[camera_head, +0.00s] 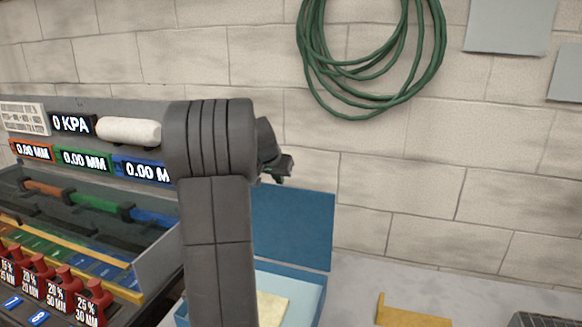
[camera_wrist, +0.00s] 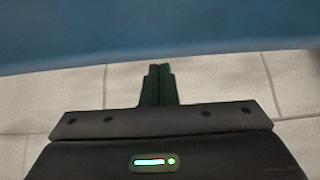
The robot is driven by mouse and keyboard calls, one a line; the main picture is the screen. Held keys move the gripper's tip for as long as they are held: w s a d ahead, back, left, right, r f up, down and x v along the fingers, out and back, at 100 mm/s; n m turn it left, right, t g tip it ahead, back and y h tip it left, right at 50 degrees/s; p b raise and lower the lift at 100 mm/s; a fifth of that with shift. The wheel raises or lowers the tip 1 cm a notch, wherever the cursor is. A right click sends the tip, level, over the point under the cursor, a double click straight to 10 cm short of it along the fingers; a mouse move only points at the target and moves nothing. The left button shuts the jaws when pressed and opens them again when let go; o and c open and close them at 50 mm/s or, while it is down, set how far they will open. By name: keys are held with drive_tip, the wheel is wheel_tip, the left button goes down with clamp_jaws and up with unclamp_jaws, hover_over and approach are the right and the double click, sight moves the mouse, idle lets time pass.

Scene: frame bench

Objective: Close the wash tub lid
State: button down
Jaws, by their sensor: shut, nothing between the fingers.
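The wash tub (camera_head: 323,292) is a blue box behind my arm, with a pale interior and a pale yellow piece (camera_head: 272,306) in it. Its blue lid (camera_head: 300,228) stands open and upright at the tub's back edge. My arm hides the left part of the tub and perhaps of the lid. My gripper (camera_head: 284,170) is just above the lid's top edge in the head view. In the wrist view the gripper's fingers (camera_wrist: 158,84) are together and empty.
At left stands a bench rig (camera_head: 150,270) with displays, coloured bars and red weights. A white roll (camera_head: 130,131) lies on top of it. A yellow bracket (camera_head: 410,315) lies on the bench at right. A green hose (camera_head: 372,70) hangs on the block wall. The bench between tub and bracket is clear.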

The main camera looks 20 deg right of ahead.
drive_tip(key=s, duration=0.1)
drive_tip(key=s+a, duration=0.1)
drive_tip(key=shift+s+a+f, duration=0.2)
drive_tip(key=shift+s+a, duration=0.05)
drive_tip(key=shift+s, duration=0.15)
drive_tip(key=shift+f, duration=0.1)
